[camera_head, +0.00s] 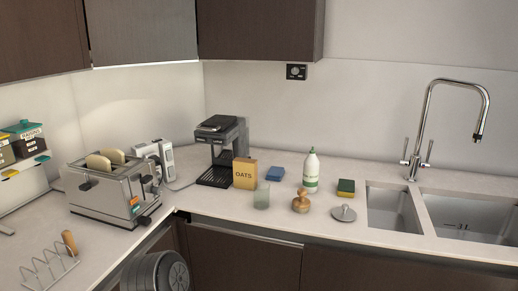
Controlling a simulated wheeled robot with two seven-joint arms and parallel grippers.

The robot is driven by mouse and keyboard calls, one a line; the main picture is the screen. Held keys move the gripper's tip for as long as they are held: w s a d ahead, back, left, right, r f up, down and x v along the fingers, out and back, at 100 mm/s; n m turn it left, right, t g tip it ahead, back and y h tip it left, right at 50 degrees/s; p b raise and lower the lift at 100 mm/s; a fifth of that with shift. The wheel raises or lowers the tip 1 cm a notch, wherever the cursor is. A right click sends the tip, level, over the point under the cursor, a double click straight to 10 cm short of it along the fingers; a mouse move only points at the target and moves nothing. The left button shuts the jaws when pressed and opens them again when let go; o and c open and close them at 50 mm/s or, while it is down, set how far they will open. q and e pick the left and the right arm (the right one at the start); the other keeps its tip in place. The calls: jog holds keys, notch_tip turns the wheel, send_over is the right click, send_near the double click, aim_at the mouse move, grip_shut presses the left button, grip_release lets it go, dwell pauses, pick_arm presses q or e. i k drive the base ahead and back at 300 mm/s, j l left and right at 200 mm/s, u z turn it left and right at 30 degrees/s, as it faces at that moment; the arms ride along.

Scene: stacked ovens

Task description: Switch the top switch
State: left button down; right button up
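No stacked ovens show in the head view. A small black wall plate (296,72) with a round face is on the back wall, just under the dark upper cabinet. I cannot tell whether it is a switch or a socket. A silver toaster (108,197) with two slices of bread has small controls on its right end. No switch can be made out as the top one. Neither of my grippers is in view.
The counter holds a coffee machine (218,150), an oats box (244,173), a glass (261,195), a white bottle (311,172), a sponge (346,188) and a toast rack (48,270). A sink (393,208) with a tall tap (426,130) is at right. The front counter edge is mostly clear.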

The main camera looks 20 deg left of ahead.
aim_at(169, 153)
jog(key=u, duration=1.3)
jog(key=i+l+u, duration=0.1)
jog(key=i, duration=0.05)
